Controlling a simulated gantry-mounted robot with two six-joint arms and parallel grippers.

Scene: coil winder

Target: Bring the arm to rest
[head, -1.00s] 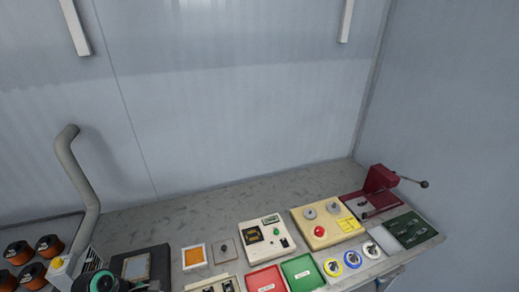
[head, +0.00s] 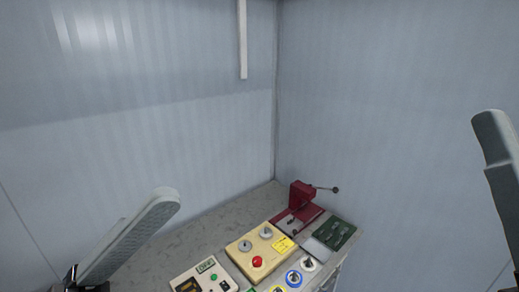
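A pale grey link of my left arm (head: 138,235) shows at the lower left in the head view, slanting up to the right, with a dark joint at its lower end. A pale grey link of my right arm (head: 498,150) shows at the right edge, partly cut off by the frame. Neither gripper shows in the head view, so I cannot see their fingers or anything in them.
Along the bench (head: 190,240) are a cream box with a red button (head: 257,262), a control box with a display (head: 204,278), a red lever press (head: 302,204) and a dark green mat (head: 335,233). Walls stand behind and at right.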

